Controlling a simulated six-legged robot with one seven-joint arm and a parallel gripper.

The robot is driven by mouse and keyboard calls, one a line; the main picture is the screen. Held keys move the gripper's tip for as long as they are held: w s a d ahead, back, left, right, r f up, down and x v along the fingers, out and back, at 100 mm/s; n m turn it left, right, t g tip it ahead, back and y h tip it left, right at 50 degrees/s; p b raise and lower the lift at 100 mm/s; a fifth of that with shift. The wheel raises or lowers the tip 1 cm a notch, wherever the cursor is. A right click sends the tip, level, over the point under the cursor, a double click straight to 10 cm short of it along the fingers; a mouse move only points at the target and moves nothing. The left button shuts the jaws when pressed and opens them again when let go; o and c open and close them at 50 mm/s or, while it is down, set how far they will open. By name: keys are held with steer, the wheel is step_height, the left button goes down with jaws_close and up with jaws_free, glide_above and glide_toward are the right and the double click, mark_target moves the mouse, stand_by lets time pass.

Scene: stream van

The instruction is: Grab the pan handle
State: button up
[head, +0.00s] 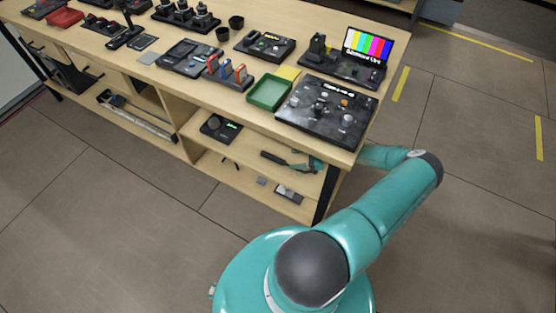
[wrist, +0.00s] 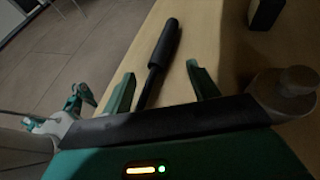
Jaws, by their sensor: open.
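A black pan handle (wrist: 165,45), a thick grip on a thinner rod, lies along the light wood surface in the wrist view. My gripper (wrist: 161,72) is open, with one green finger on each side of the handle's thin rod. The fingers look apart from it; the height gap is hard to judge. In the head view the dark handle (head: 273,158) shows on the open shelf below the table top. My gripper (head: 298,164) is partly visible there, reaching in from the shelf's right end. Whatever the handle's rod joins is hidden behind my wrist.
The long wooden table (head: 150,72) stands over the shelf, its top crowded with control panels and a green tray (head: 269,92). A dark device (head: 221,127) and a small box (head: 289,194) share the shelves. A dark block (wrist: 266,12) stands right of the handle. The floor is clear.

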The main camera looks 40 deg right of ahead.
steer(key=x, duration=0.5)
steer(key=shift+w+a+f, duration=0.1)
steer(key=shift+a+f, duration=0.05)
steer(key=shift+a, duration=0.15)
steer(key=c, duration=1.2)
